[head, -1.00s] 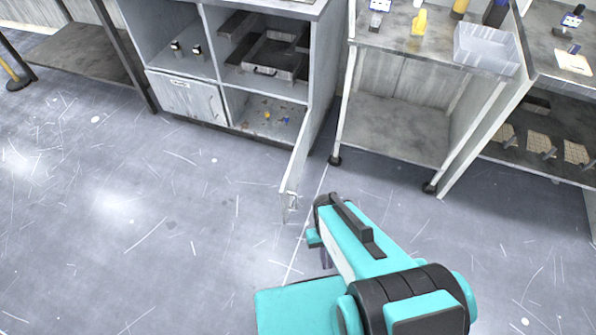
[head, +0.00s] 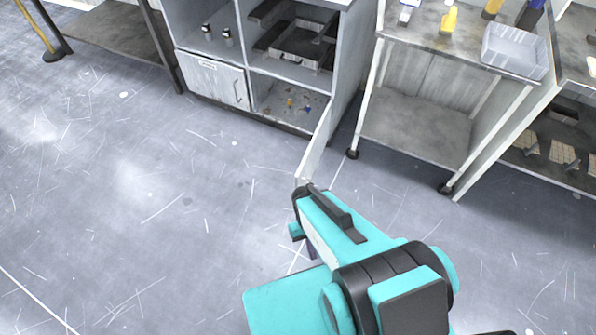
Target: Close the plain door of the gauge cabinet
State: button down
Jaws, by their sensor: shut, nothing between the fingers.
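The grey gauge cabinet (head: 345,75) stands at the top middle, with open shelves above. Its plain door (head: 320,142) stands wide open at the lower right compartment, swung out toward me and seen almost edge-on. The door's free end meets the tip of my turquoise arm in the picture; its handle is hidden there, and I cannot tell whether they touch. My gripper (head: 311,248) shows only as a small dark piece under the arm's front end, mostly hidden; it is shut and empty. The labelled door (head: 212,80) at lower left is shut.
Small coloured items (head: 291,103) lie inside the open compartment. A wheeled cart (head: 415,128) with a clear bin (head: 515,52) stands right of the door, and a shelf unit (head: 560,135) beyond it. A low table (head: 110,40) stands at left. The floor left of the door is clear.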

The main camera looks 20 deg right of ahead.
aim_at(304, 173)
jog(key=u, duration=0.6)
jog(key=k, duration=1.35)
jog(key=u, duration=0.4)
jog(key=i, duration=1)
jog(key=u, duration=0.05)
